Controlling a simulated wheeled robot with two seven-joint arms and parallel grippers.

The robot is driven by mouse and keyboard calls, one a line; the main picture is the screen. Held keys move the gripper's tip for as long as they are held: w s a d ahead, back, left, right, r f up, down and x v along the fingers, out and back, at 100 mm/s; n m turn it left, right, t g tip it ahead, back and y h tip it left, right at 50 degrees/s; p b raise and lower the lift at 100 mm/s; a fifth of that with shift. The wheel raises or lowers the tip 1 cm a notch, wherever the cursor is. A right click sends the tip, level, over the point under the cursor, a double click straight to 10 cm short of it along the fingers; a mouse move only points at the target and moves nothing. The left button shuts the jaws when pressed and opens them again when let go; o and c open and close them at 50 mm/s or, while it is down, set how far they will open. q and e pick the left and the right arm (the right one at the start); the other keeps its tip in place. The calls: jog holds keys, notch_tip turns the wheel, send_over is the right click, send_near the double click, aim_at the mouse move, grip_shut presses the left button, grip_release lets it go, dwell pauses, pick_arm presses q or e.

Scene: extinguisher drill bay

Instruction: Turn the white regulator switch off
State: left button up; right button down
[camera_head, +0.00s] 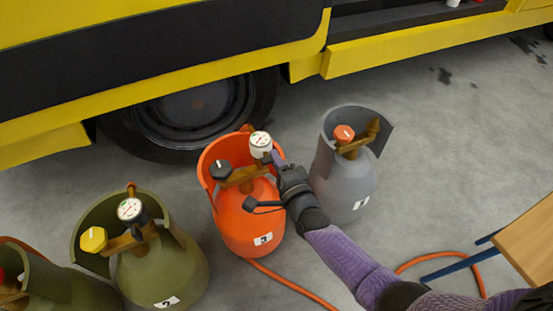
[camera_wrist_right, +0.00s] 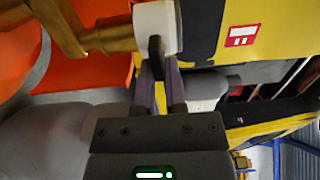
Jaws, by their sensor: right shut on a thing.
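The white regulator (camera_head: 260,141) sits on the brass valve of an orange gas cylinder (camera_head: 248,222). Its round gauge face shows in the head view. In the right wrist view the white regulator body (camera_wrist_right: 156,24) is close, with a small black switch (camera_wrist_right: 155,46) on its side facing me. My right gripper (camera_head: 277,158) reaches to the regulator's right side. In the right wrist view its purple fingers (camera_wrist_right: 160,74) are shut on the black switch, partly hiding it. My left gripper is not in view.
A grey cylinder (camera_head: 340,190) with an orange-red knob stands just right of my right gripper. Olive cylinders (camera_head: 165,270) stand at the lower left. A yellow and black vehicle (camera_head: 150,75) is behind. An orange hose (camera_head: 290,284) crosses the floor; a wooden table (camera_head: 530,245) is at right.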

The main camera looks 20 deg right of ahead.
jog(key=c, duration=0.7)
grip_release()
jog(key=shift+s, duration=0.1)
jog(key=s+p, duration=0.4)
jog(key=s, duration=0.5)
jog(key=shift+s+d, duration=0.15)
jog(key=shift+s, duration=0.2)
